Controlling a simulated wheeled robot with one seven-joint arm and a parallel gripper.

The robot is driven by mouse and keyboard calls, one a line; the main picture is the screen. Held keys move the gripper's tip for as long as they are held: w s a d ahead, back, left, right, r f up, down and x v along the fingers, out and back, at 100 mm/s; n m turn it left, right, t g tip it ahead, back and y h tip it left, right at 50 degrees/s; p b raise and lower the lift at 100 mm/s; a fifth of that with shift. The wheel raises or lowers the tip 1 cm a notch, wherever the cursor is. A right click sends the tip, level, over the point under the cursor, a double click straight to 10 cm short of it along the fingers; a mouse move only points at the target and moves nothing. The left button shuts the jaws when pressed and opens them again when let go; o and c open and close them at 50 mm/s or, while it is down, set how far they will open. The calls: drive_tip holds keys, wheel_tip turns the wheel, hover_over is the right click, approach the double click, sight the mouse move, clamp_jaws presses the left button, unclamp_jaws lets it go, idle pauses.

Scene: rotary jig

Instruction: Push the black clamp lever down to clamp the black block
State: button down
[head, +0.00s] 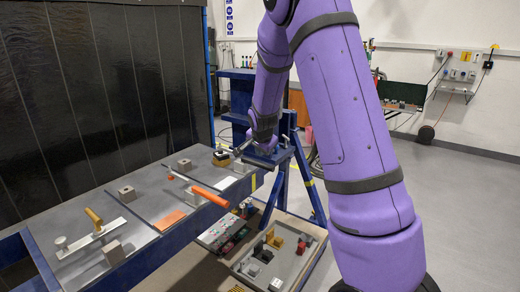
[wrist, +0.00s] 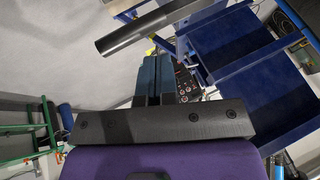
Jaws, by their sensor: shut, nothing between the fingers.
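In the wrist view, the black clamp lever (wrist: 140,32) shows as a thick dark bar, tilted, beyond my fingertips. My gripper (wrist: 160,50) is shut and empty, with its two dark fingers side by side. A gap shows in the picture between the fingertips and the lever; I cannot tell whether they touch. In the head view, my arm reaches down to the far right end of the bench, and the lever (head: 243,147) appears there as a short dark bar beside my wrist. A small dark block (head: 221,155) sits on a yellowish base there.
The grey bench (head: 140,205) also holds an orange-handled lever (head: 209,197), a yellow-handled clamp (head: 94,216) and several grey blocks. A tray (head: 285,275) of loose parts is below. A blue frame (head: 305,180) stands close to my wrist. Open floor lies right.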

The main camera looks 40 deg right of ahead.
sight(265, 165)
drive_tip(key=shift+s+d+f+m+t+y, duration=0.1)
drive_tip(key=shift+s+f+m+t+y, duration=0.15)
drive_tip(key=shift+t, duration=0.4)
drive_tip(key=shift+s+d+f+m+t+y, duration=0.1)
drive_tip(key=shift+f+t, duration=0.2)
drive_tip(key=shift+t, duration=0.35)
drive_tip(key=shift+s+f, duration=0.25)
drive_tip(key=shift+f, duration=0.25)
drive_tip(key=shift+s+d+f, duration=0.1)
drive_tip(key=shift+s+f, duration=0.1)
drive_tip(key=shift+f, duration=0.25)
drive_tip(key=shift+s+d+f, duration=0.1)
drive_tip(key=shift+s+f, duration=0.05)
drive_tip(key=shift+f, duration=0.25)
drive_tip(key=shift+s+f, duration=0.1)
drive_tip(key=shift+f, duration=0.05)
